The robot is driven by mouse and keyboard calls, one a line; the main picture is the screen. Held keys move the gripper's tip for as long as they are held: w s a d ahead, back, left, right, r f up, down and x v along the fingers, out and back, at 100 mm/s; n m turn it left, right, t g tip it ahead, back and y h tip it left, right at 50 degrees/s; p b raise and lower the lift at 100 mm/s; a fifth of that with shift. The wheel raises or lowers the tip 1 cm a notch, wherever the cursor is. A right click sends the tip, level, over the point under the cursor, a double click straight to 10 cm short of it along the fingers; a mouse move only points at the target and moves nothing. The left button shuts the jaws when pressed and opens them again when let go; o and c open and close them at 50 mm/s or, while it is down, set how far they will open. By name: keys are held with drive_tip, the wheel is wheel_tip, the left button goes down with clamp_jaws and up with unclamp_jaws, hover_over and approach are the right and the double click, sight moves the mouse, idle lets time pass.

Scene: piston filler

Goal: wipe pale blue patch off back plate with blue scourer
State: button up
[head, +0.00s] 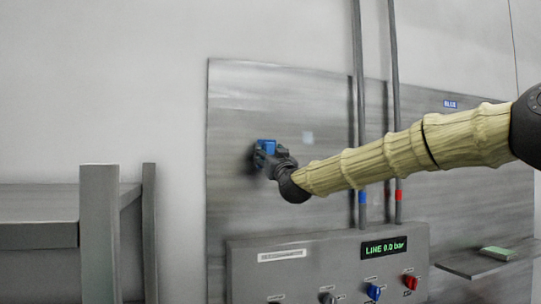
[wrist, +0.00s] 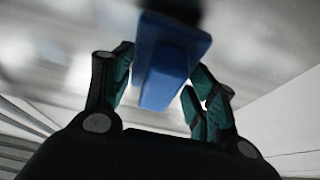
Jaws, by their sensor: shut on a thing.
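The blue scourer (head: 267,146) is held in my gripper (head: 267,158) against or very near the grey back plate (head: 236,105), toward its upper left; I cannot tell whether it touches. In the wrist view the blue scourer (wrist: 168,62) sits between the two green-padded fingers of my gripper (wrist: 160,85), which are shut on it. The patch cannot be made out in the wrist view.
Two vertical pipes (head: 358,95) run up the plate right of the patch, behind my arm. A control box (head: 330,268) with knobs and a display stands out below. A small shelf (head: 480,264) holds a green-topped block (head: 498,253). A grey table (head: 40,235) stands at left.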

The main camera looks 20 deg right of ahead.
sight(313, 150)
drive_tip(key=shift+w, duration=0.9)
idle(0.3)
drive_tip(key=shift+w+d+b, duration=0.2)
drive_tip(key=shift+d+b, duration=1.1)
drive_tip(key=shift+d, duration=4.3)
drive_tip(key=shift+d, duration=0.1)
drive_tip(key=shift+w+d, duration=0.1)
drive_tip(key=shift+d, duration=3.2)
drive_tip(key=shift+d+r, duration=0.1)
drive_tip(key=shift+d, duration=0.05)
